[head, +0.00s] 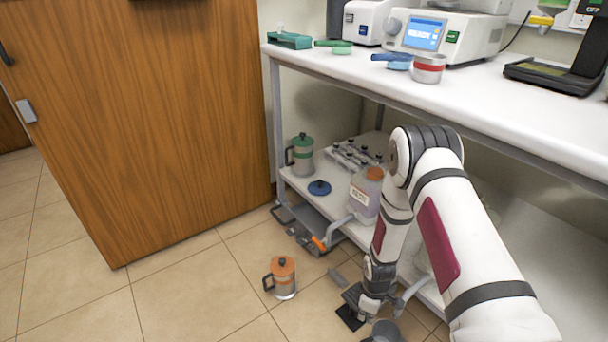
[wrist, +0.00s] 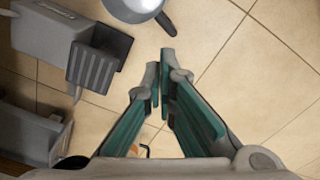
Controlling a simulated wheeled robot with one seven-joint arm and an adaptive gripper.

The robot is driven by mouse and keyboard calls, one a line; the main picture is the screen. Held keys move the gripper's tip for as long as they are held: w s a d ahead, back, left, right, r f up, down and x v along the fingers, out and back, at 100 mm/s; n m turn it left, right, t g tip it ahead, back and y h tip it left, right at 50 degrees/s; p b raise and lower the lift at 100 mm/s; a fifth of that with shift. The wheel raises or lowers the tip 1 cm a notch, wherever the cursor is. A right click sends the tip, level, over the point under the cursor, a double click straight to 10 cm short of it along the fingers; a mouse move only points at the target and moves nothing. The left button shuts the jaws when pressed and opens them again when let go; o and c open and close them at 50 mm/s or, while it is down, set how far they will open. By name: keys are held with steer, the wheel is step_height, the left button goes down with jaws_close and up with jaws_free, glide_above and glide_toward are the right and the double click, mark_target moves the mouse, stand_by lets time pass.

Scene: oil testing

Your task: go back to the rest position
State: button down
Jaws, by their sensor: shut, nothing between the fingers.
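My gripper (wrist: 160,68) is shut and empty in the wrist view, its green-lined fingers close together above the tiled floor. In the head view my arm reaches down in front of the lower shelf, and its end is low near the floor at the bottom right. The fingertips are hard to make out there. In the wrist view a grey device with a ribbed dark pad (wrist: 95,68) lies left of the fingers, apart from them. A grey round pan (wrist: 133,8) lies beyond the fingertips.
An orange-lidded jug (head: 283,278) stands on the floor. The white bench (head: 480,92) and its lower shelf (head: 296,183) run along the right, with a green-lidded jug (head: 301,156) and a plastic bottle (head: 366,194) on the shelf. A wooden door (head: 150,130) is left. Floor at front left is clear.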

step_height(320, 180, up, 18)
steer(key=w+r+m, duration=0.1)
steer(key=w+m, duration=0.2)
steer(key=s+r+m, duration=0.2)
steer(key=s+r, duration=0.1)
steer(key=r, duration=0.6)
steer(key=s+r+m, duration=0.1)
steer(key=s+r, duration=0.2)
steer(key=r, duration=0.5)
steer(key=s+r+m, duration=0.4)
steer(key=s+r, duration=1)
steer(key=s+r+m, duration=0.3)
steer(key=s, duration=1.3)
step_height(320, 180, up, 34)
steer(key=t+p, duration=0.4)
steer(key=p, duration=2.8)
steer(key=shift+s+d+r, duration=0.2)
steer(key=shift+s+d, duration=0.1)
steer(key=shift+s, duration=0.05)
